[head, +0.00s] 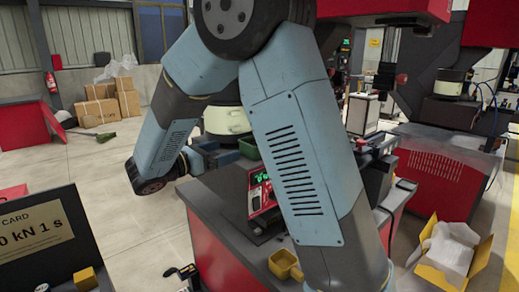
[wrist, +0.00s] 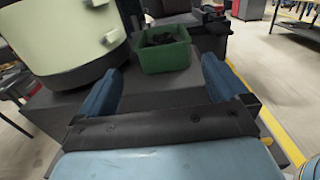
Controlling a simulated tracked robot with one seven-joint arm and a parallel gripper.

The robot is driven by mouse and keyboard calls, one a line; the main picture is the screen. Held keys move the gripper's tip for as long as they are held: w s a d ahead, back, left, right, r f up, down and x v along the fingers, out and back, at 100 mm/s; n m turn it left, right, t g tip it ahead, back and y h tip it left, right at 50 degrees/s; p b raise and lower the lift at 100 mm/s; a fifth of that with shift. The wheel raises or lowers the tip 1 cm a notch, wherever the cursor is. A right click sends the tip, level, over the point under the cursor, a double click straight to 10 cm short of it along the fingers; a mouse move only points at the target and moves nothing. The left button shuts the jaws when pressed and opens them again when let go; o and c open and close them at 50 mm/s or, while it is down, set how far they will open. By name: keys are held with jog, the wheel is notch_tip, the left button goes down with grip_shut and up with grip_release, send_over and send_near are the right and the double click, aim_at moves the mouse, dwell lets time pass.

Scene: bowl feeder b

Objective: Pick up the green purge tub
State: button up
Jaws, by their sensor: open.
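The green purge tub (wrist: 166,60) stands on a dark grey surface in the wrist view, upright, with dark pieces inside. In the head view the tub (head: 249,149) shows only partly, just left of my arm. My gripper (wrist: 160,66) is open and empty, with its two blue fingers spread to the left and right of the tub's front in the picture. The tub lies beyond the fingertips, and the fingers do not appear to touch it. The gripper also shows in the head view (head: 217,150), left of the tub.
A large cream bowl feeder drum (wrist: 62,38) stands close to the left finger. Dark machinery is behind the tub. In the head view, a red and black controller (head: 262,198) and a yellow container (head: 285,264) sit on the bench.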

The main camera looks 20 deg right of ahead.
jog(key=x, duration=1.3)
jog(key=shift+s+d+r, duration=0.1)
jog(key=c, duration=0.9)
